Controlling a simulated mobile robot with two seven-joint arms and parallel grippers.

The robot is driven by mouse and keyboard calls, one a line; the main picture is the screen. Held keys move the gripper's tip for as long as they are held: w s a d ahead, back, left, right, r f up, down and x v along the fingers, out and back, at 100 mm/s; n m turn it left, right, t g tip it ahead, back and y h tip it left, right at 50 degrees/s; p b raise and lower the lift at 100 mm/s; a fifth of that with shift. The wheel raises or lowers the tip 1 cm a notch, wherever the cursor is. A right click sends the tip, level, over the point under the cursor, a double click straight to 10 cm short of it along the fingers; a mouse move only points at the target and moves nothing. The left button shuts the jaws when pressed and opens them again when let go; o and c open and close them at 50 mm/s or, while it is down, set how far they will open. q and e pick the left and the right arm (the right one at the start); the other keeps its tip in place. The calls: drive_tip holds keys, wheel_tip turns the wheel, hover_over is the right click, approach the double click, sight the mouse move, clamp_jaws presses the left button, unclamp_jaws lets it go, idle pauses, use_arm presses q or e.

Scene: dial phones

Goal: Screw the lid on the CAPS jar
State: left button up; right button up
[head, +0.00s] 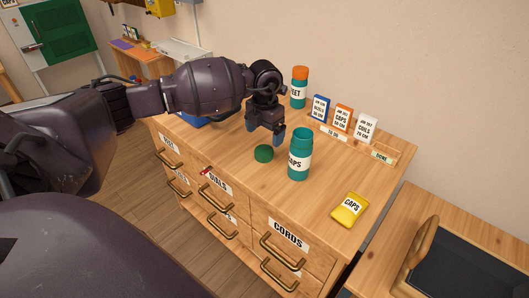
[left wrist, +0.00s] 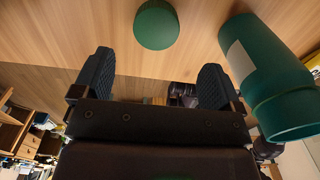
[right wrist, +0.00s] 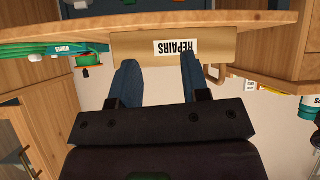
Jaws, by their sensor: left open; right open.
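The CAPS jar (head: 299,163) is a teal jar with a white label, upright on the wooden cabinet top, with no lid on it. It also shows in the left wrist view (left wrist: 262,85), at the right. A round green lid (head: 264,153) lies on the wood just left of the jar; in the left wrist view the lid (left wrist: 156,25) is beyond the fingertips. My left gripper (head: 265,131) is open and empty above the surface, close behind the lid. My right gripper (right wrist: 160,75) is open and empty, facing a drawer front labelled REPAIRS (right wrist: 175,48); it is out of the head view.
A teal jar with an orange lid (head: 299,88) stands behind. A yellow CAPS packet (head: 350,209) lies right of the jar. The wood between jar and packet is clear.

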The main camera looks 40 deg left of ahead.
sight(264, 150)
use_arm(q)
wheel_tip(264, 150, down, 2)
drive_tip(key=shift+f, duration=0.15)
use_arm(e)
drive_tip(key=shift+w+a+r, duration=0.2)
drive_tip(key=shift+w+a, duration=0.05)
drive_tip(key=shift+w, duration=0.1)
use_arm(q)
drive_tip(key=f, duration=0.3)
drive_tip(key=f+b, duration=0.1)
drive_tip(key=shift+w+a+f, duration=0.1)
drive_tip(key=shift+a+f, duration=0.15)
drive_tip(key=shift+f, duration=0.35)
use_arm(e)
drive_tip(key=shift+s+d+f, duration=0.15)
drive_tip(key=shift+s+f, duration=0.1)
drive_tip(key=shift+f, duration=0.35)
